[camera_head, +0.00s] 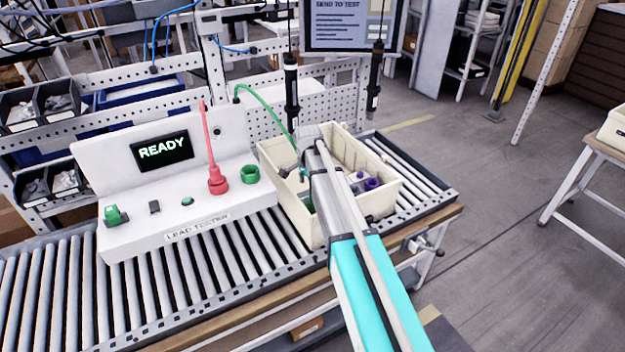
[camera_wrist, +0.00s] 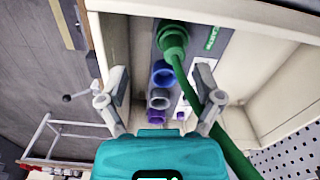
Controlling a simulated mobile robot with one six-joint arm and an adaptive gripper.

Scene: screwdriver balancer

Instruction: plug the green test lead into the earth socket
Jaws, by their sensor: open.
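The green test lead (camera_head: 264,103) rises from the back of the white lead tester and arcs down into the cream crate (camera_head: 392,203). In the wrist view its green plug end (camera_wrist: 173,40) is at the end of a row of sockets inside the crate, beside a green label (camera_wrist: 215,40). The plug appears to sit in or on the green socket there; the socket itself is hidden. My gripper (camera_wrist: 160,88) is over the crate, open, fingers spread to either side of the row. The plug is beyond the fingertips, not gripped. The green cable passes by the right finger.
Blue (camera_wrist: 163,73), grey and purple sockets continue the row. The lead tester (camera_head: 165,228) reads READY, with a red plug (camera_head: 217,180) and an empty-looking green socket (camera_head: 250,174). Two screwdrivers (camera_head: 291,88) hang behind the crate. Crate walls surround my gripper.

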